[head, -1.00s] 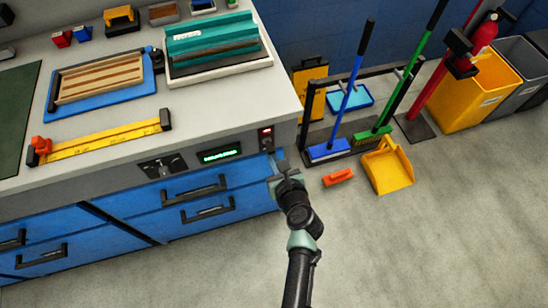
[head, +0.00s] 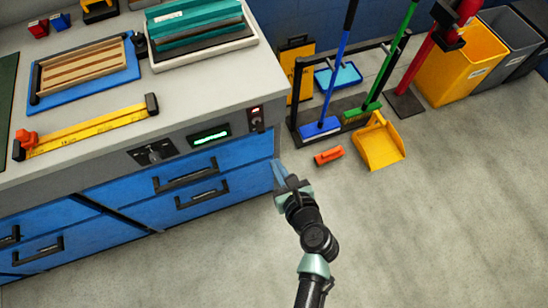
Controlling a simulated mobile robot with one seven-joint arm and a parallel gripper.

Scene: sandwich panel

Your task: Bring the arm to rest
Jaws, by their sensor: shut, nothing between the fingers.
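My arm reaches up from the bottom of the head view, and my gripper (head: 278,170) is at its upper end, beside the right end of the blue drawer cabinet (head: 100,208). The fingers are shut and hold nothing. The gripper sits below the small switch panel (head: 256,119) on the bench front and appears apart from it. Whether it touches the cabinet edge cannot be told from this angle.
The workbench top (head: 190,95) carries a yellow level (head: 90,126), a blue tray with wooden strips and a teal press. An orange block (head: 328,156) and a yellow dustpan (head: 379,143) lie on the floor near the broom rack. The floor at lower right is clear.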

